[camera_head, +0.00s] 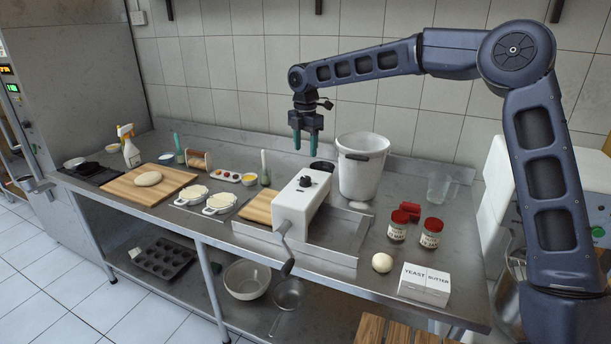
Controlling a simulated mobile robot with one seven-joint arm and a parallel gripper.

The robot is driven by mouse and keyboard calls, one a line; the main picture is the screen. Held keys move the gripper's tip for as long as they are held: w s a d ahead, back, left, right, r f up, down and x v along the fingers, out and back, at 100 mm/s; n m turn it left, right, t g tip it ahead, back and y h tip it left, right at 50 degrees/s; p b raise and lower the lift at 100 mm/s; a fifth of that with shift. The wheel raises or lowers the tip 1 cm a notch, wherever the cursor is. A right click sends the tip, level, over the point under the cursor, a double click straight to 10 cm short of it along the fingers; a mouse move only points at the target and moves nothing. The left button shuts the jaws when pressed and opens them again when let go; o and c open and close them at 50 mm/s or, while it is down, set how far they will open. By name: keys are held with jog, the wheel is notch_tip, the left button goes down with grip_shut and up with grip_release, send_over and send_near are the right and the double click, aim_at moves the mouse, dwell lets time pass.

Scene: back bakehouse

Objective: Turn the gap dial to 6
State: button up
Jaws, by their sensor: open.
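The gap dial (305,182) is a small black knob on top of a white dough roller machine (300,212) in the middle of the steel bench. Its marks are too small to read, so I cannot tell its setting. The machine has a hand crank (286,250) hanging at its front. My gripper (307,147) points down with two green-tipped fingers. It is open and empty, above and behind the dial, apart from it.
A white bucket (361,180) stands close to the right of my gripper. Red-lidded jars (398,227), a dough ball (382,263) and a yeast and butter box (424,285) are at the right. A cutting board (172,186) with dough lies at the left.

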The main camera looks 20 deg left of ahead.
aim_at(306, 178)
notch_tip(306, 178, down, 11)
jog(key=shift+r, duration=0.2)
dwell(0.3)
jog(key=c, duration=1)
